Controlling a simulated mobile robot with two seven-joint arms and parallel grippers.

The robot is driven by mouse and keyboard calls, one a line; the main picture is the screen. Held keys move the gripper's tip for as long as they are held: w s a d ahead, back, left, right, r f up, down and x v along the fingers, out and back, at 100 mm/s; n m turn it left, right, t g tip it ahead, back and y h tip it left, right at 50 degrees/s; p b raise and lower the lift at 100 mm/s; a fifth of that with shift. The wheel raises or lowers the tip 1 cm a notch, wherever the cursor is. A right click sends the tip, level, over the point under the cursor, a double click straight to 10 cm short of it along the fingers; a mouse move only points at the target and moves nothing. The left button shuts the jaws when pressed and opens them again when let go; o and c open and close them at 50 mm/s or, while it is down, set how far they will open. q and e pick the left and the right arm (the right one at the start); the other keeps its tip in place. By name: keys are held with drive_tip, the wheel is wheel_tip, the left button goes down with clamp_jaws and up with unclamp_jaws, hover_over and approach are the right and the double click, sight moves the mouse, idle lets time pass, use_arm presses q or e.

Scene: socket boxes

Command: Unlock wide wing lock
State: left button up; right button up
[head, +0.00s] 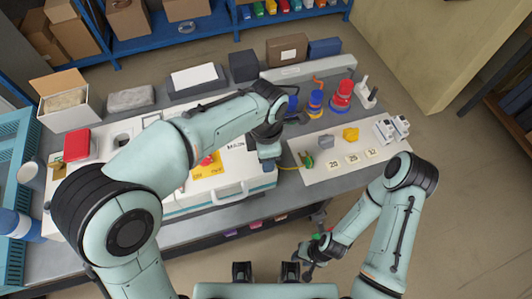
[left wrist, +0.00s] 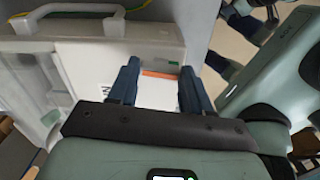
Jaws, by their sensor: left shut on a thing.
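A white case (head: 219,199) with a carry handle lies on the bench. It also shows in the left wrist view (left wrist: 85,52), with its handle (left wrist: 68,14) at the top left. My left gripper (head: 269,163) is at the right end of the case. In the left wrist view its two dark fingers (left wrist: 158,82) stand apart over the white surface, shut on a part there. An orange strip (left wrist: 160,74) shows between them. The wing lock's shape cannot be made out clearly. My right gripper (head: 307,265) is low in front of the bench, away from the case; its jaws are too small to read.
Boxes line the back of the bench. A blue crate (head: 12,155) is at left. Floor is open at right.

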use_arm(q)
drive_tip(key=shift+n, duration=0.6)
drive_tip(key=o, duration=1.1)
drive_tip(key=shift+c, duration=0.2)
drive_tip(key=shift+r, duration=0.1)
wheel_tip(320, 180, up, 13)
drive_tip(key=p, duration=0.2)
use_arm(e)
drive_tip(key=r, duration=0.1)
drive_tip(key=w+r, duration=0.1)
drive_tip(key=shift+w+r, duration=0.3)
